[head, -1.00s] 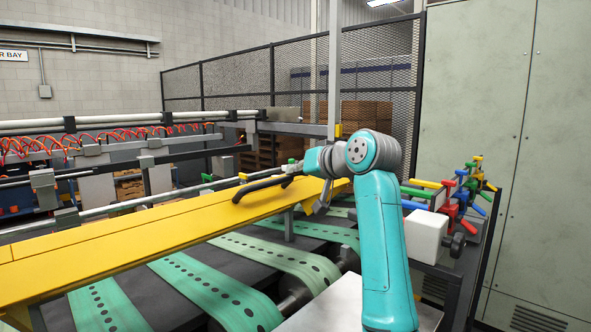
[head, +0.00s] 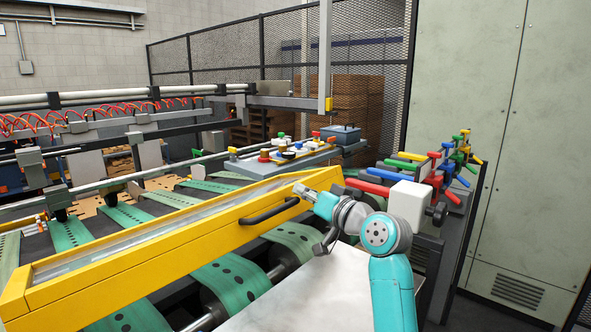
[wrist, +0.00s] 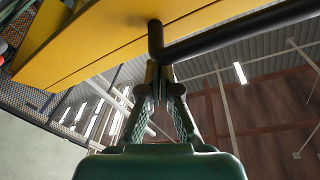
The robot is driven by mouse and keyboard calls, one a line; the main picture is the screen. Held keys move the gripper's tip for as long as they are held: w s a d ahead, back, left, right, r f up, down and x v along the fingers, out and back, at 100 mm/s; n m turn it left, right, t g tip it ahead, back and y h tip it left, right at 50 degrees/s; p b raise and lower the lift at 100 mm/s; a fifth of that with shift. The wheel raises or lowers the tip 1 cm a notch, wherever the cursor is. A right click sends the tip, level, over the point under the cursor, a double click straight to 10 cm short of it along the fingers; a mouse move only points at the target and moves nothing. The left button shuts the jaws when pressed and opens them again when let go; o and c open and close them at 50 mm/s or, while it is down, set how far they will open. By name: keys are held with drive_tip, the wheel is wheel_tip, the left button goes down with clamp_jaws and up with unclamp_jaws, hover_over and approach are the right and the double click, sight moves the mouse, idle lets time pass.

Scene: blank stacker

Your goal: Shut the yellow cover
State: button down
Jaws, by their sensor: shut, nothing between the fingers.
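The yellow cover (head: 175,248) is a long frame with a clear panel, crossing the machine from lower left to centre. Its clear panel faces up and its yellow face slopes toward me. A black bar handle (head: 270,213) is fixed to this face near the right end. My gripper (head: 301,189) is at the handle's right end, against or very near the cover. In the wrist view my gripper (wrist: 160,72) is shut and empty, its fingertips at the handle's end post (wrist: 155,40); I cannot tell if they touch. The cover's yellow underside (wrist: 100,40) fills the top left.
Green perforated belts (head: 225,280) run beneath and behind the cover. A button panel (head: 285,153) lies behind its right end. A white block (head: 410,205) and coloured levers (head: 440,165) stand to the right. A pale flat surface (head: 310,290) lies in front.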

wheel_tip(320, 180, down, 8)
drive_tip(key=s+d, duration=0.1)
drive_tip(key=shift+s+d+f, duration=0.2)
drive_tip(key=shift+d+f, duration=0.05)
drive_tip(key=shift+d, duration=0.15)
